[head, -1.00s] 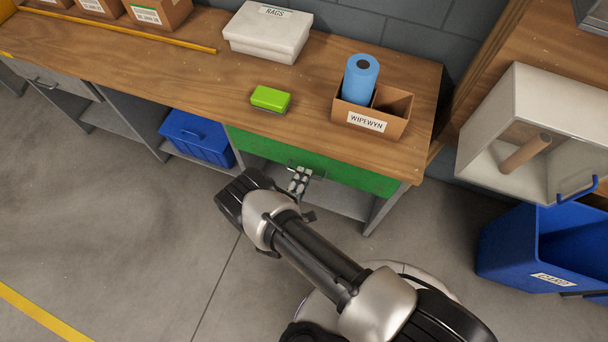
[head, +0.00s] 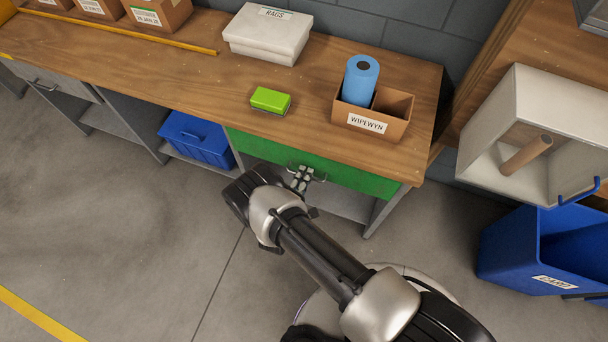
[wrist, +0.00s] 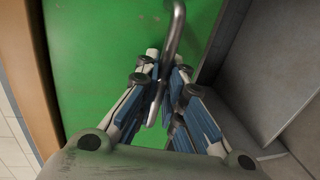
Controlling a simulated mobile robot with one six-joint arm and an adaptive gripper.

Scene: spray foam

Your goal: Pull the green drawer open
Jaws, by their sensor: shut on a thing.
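The green drawer (head: 340,172) is set under the wooden bench top, and its front looks flush with the bench, as far as I can tell. Its grey bar handle (head: 318,177) stands out from the green front. My gripper (head: 301,180) is at the handle. In the wrist view the green front (wrist: 100,60) fills the middle, and the handle (wrist: 174,30) runs down between the fingers. My gripper (wrist: 164,88) is shut on the handle. Part of the handle is hidden by the fingers.
On the wooden bench (head: 210,80) are a green sponge (head: 270,100), a white rags box (head: 268,34) and a cardboard box (head: 372,125) holding a blue roll (head: 360,80). A blue bin (head: 197,138) sits under the bench. The floor in front (head: 110,230) is clear.

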